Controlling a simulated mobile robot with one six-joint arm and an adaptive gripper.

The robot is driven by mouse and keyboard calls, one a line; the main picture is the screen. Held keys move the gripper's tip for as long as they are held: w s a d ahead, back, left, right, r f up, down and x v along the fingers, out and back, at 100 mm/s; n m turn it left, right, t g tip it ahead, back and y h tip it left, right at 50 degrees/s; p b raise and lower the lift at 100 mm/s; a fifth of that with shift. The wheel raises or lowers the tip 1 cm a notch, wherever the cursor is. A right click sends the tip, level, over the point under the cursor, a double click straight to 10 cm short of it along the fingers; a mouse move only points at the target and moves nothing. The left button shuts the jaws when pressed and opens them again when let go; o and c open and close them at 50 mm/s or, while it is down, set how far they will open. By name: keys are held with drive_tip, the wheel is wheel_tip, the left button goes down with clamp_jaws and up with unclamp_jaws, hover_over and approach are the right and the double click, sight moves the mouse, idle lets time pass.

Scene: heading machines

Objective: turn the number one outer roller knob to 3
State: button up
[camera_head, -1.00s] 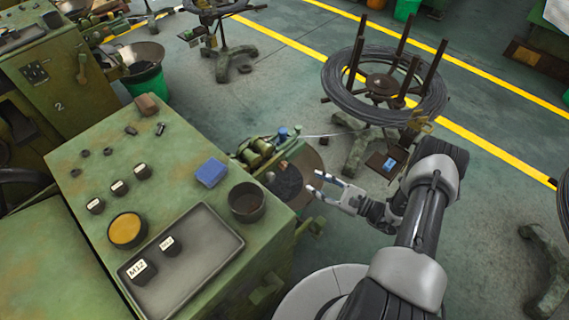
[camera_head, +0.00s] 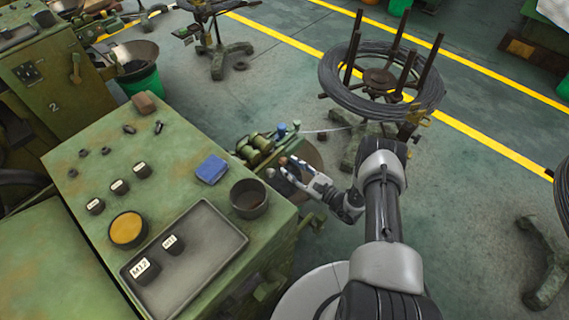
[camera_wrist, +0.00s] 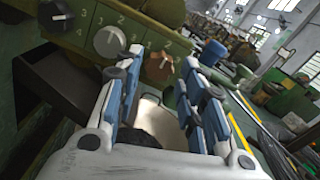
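The wrist view shows a green panel with a row of knobs and small white numbers around them. I cannot tell which is the number one outer roller knob. My gripper (camera_wrist: 163,62) is open and empty. Its fingers stand on either side of the copper-brown knob in the picture; contact is not visible. In the head view, my gripper (camera_head: 287,166) is at the machine's right side.
A blue cap (camera_wrist: 213,51) stands right of the knobs. In the head view, the green machine top (camera_head: 200,150) holds a blue box (camera_head: 211,169), a dark cup (camera_head: 248,198) and a tray (camera_head: 215,255). A wire coil stand (camera_head: 350,95) is behind my arm.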

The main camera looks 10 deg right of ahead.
sight(285, 163)
drive_tip(key=shift+x, duration=2.1)
drive_tip(key=shift+c, duration=0.2)
drive_tip(key=c, duration=0.7)
drive_tip(key=shift+c, duration=0.2)
drive_tip(key=shift+b, duration=0.45)
drive_tip(key=m+b, duration=0.2)
drive_tip(key=shift+f+m, duration=0.15)
drive_tip(key=shift+m, duration=0.25)
drive_tip(key=m+b, duration=0.2)
drive_tip(key=m, duration=0.1)
drive_tip(key=shift+d+m+b, duration=0.1)
drive_tip(key=shift+m+b, duration=0.2)
drive_tip(key=m+b, duration=0.2)
drive_tip(key=m, duration=0.3)
drive_tip(key=shift+m+b, duration=0.3)
